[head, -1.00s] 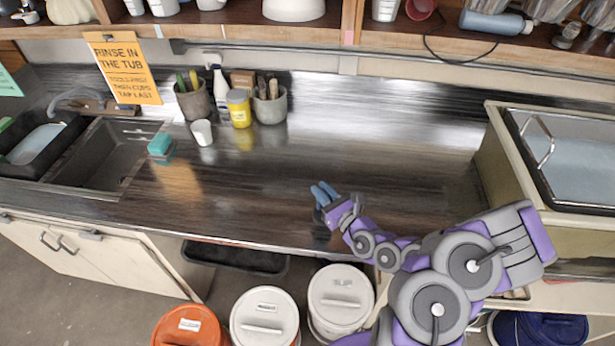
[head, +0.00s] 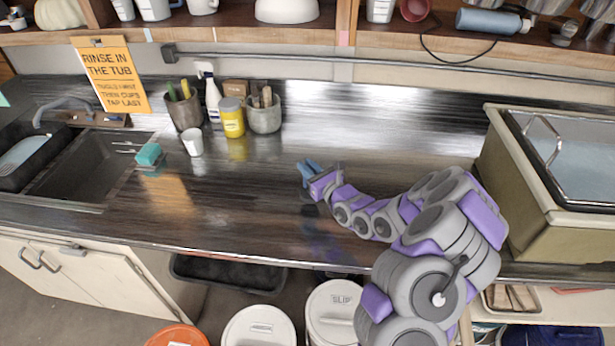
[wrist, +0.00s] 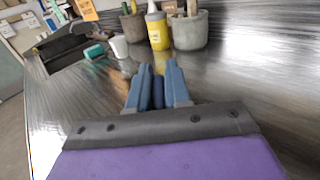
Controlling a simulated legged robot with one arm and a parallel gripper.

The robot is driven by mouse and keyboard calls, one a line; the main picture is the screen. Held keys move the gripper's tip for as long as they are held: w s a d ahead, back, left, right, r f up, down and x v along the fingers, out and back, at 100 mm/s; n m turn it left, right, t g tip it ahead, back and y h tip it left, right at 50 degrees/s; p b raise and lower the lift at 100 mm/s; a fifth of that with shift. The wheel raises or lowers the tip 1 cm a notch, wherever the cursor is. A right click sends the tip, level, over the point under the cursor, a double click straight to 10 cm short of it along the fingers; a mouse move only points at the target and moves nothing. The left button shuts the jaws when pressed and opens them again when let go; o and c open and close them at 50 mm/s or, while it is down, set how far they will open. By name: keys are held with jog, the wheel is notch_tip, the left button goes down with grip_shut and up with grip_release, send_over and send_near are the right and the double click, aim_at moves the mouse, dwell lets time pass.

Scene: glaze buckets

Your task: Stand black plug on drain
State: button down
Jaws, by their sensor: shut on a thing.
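My gripper (head: 308,168) is above the counter's middle, its blue fingers pointing to the back left. In the wrist view my gripper (wrist: 157,88) is shut on a small dark thing between the fingers, which looks like the black plug (wrist: 157,95); the fingers hide most of it. The sink (head: 95,160) is at the left of the counter, well to the left of my gripper. I cannot make out the drain in the basin.
A teal sponge (head: 149,154) lies by the sink's right edge. A white cup (head: 193,142), a yellow jar (head: 232,118), a spray bottle (head: 212,98) and tool pots (head: 264,116) stand at the back.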

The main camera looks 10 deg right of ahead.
jog(key=shift+w, duration=0.25)
jog(key=shift+f, duration=0.15)
notch_tip(320, 180, down, 3)
jog(key=shift+f+b, duration=0.2)
jog(key=shift+b, duration=0.25)
jog(key=shift+r, duration=0.1)
jog(key=c, duration=1.1)
grip_release()
jog(key=shift+s, duration=0.1)
jog(key=shift+p+v, duration=0.9)
jog(key=shift+v, duration=5)
